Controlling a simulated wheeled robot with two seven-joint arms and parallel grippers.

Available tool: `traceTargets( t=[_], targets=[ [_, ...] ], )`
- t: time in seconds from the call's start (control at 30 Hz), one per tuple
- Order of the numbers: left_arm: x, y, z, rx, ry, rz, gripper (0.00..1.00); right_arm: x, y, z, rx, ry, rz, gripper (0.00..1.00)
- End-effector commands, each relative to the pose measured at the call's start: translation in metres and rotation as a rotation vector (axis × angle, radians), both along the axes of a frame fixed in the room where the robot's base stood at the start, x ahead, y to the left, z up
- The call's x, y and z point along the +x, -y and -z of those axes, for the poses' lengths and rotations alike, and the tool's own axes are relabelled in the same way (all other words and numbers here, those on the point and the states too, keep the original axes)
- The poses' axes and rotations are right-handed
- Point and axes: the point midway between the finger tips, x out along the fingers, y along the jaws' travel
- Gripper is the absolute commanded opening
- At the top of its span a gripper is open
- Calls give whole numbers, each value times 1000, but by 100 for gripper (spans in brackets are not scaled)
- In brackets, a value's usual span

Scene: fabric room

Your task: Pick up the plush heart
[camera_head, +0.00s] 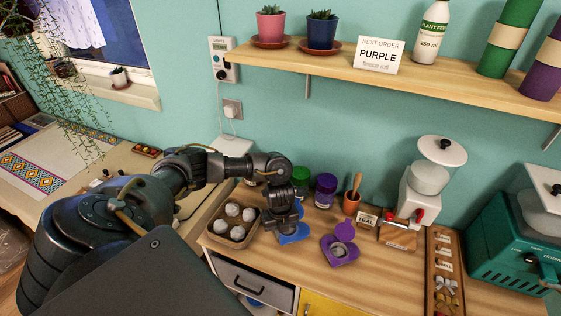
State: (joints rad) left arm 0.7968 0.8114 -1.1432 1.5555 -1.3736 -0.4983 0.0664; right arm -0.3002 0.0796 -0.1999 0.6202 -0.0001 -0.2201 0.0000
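A blue, heart-like piece (294,235) lies on the wooden worktop, partly hidden by my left gripper. I cannot tell which one is the plush heart. My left gripper (284,226) points down over the blue piece, at or just above it. Its fingertips are small and dark, so I cannot tell whether they are open, shut or touching it. My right gripper is not in view.
A wooden tray (213,236) with several white balls stands left of the gripper. Behind are a purple-lidded jar (325,190), a terracotta cup (351,205) and a white machine (418,197). A wooden rack (431,262) stands right; worktop between it and the purple heart is clear.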

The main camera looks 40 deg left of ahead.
Motion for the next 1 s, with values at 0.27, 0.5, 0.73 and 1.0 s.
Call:
traceTargets(
  t=[0.27, 0.5, 0.73, 1.0],
  targets=[
    [-42, 10, -65, 2, 7, 8, 0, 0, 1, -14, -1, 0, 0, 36],
    [-95, 23, -87, 0, 1, 6, 0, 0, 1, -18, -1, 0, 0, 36],
    [-127, 32, -101, 0, 1, 3, 0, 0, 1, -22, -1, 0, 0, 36],
    [-135, 34, -104, 0, 2, -5, 0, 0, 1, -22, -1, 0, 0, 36]
  ],
)
